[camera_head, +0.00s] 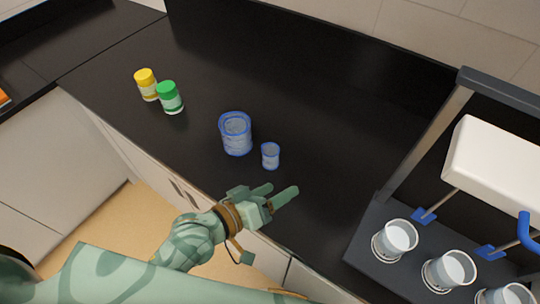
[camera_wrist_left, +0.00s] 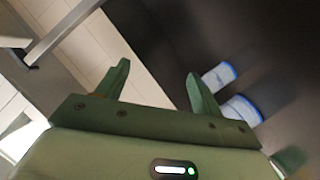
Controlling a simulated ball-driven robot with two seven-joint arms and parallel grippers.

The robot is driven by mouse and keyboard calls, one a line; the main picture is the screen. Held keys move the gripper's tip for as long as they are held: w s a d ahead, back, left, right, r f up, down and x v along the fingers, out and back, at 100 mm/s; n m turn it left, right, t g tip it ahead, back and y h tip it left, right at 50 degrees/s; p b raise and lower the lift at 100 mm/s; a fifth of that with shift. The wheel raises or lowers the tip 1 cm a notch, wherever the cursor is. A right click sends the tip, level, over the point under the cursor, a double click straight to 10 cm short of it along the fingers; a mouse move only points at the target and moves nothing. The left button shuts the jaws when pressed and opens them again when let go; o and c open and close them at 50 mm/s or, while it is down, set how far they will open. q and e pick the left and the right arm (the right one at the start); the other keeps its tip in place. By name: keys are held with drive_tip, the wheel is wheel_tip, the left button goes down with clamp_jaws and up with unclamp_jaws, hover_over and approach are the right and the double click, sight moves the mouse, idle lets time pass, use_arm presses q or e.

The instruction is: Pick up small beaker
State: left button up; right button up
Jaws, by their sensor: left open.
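The small beaker (camera_head: 270,156), clear with a blue rim, stands upright on the black counter (camera_head: 330,110). The larger beaker (camera_head: 236,134), also blue-rimmed, stands just left of it and a little farther back. My left gripper (camera_head: 279,193) is open and empty, just in front of the small beaker and apart from it. In the left wrist view the small beaker (camera_wrist_left: 219,76) and the larger beaker (camera_wrist_left: 241,111) lie to the right of my gripper (camera_wrist_left: 155,78), outside the fingers. My right gripper is not in view.
A yellow-capped bottle (camera_head: 147,85) and a green-capped bottle (camera_head: 169,98) stand at the back left. At the right is a dark rack (camera_head: 371,247) with several beakers (camera_head: 395,240), blue-handled taps (camera_head: 424,215) and a white tank (camera_head: 495,165). The counter behind the small beaker is clear.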

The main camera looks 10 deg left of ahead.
sight(273, 151)
use_arm(q)
drive_tip(key=w+r+n+t, duration=0.3)
drive_tip(key=r+n+t, duration=0.4)
drive_tip(key=n, duration=1)
drive_tip(key=a+f+n+g+y, duration=0.5)
drive_tip(key=f+n+y, duration=0.4)
drive_tip(key=n, duration=0.8)
drive_tip(key=shift+h, duration=0.3)
drive_tip(key=x, duration=0.3)
drive_tip(key=f+x, duration=0.1)
drive_tip(key=x, duration=0.3)
drive_tip(key=b+x, duration=0.1)
drive_tip(key=x, duration=0.3)
drive_tip(key=shift+s+f, duration=0.25)
drive_tip(key=shift+f, duration=0.2)
drive_tip(key=b+x, duration=0.1)
drive_tip(key=x, duration=0.4)
drive_tip(key=shift+w+f, duration=0.1)
drive_tip(key=shift+w, duration=0.2)
drive_tip(key=c, duration=1)
